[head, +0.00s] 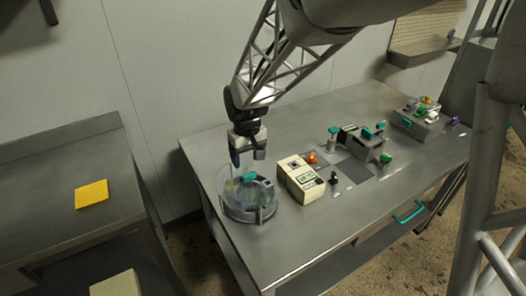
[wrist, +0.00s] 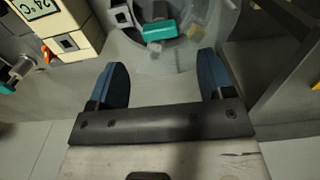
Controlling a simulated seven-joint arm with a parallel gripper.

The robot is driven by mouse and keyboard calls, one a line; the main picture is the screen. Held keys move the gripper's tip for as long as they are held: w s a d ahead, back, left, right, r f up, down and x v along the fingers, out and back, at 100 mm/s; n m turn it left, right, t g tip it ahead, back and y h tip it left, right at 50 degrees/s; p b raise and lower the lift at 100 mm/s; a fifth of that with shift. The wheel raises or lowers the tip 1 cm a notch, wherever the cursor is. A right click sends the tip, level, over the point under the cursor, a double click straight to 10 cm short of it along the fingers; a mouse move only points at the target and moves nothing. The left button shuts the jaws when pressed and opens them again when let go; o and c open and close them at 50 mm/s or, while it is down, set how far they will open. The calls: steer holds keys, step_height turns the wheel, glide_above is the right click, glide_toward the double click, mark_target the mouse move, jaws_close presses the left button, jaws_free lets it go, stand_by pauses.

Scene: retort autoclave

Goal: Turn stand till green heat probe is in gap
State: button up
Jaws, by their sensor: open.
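The round stand (head: 240,213) is at the left end of the steel table, with a clear curved wall around it and a teal block (head: 249,177) on top. The teal block also shows in the wrist view (wrist: 160,31), just beyond my fingertips. Small coloured parts show through the clear wall; I cannot tell which is the green heat probe. The gap in the wall is not clear either. My gripper (head: 248,161) is open and empty, pointing down above the stand. Its two blue fingers show in the wrist view (wrist: 162,64), apart from the block.
A cream box with a display (head: 301,180) stands close to the right of the stand, with an orange knob (head: 311,157) behind it. Further right are a grey device (head: 362,142) and a grey box (head: 415,124). A yellow sheet (head: 91,193) lies on the left bench.

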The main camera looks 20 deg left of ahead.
mark_target(249, 174)
steer(key=shift+f, duration=3.55)
steer(key=shift+c, duration=0.3)
steer(key=c, duration=1.2)
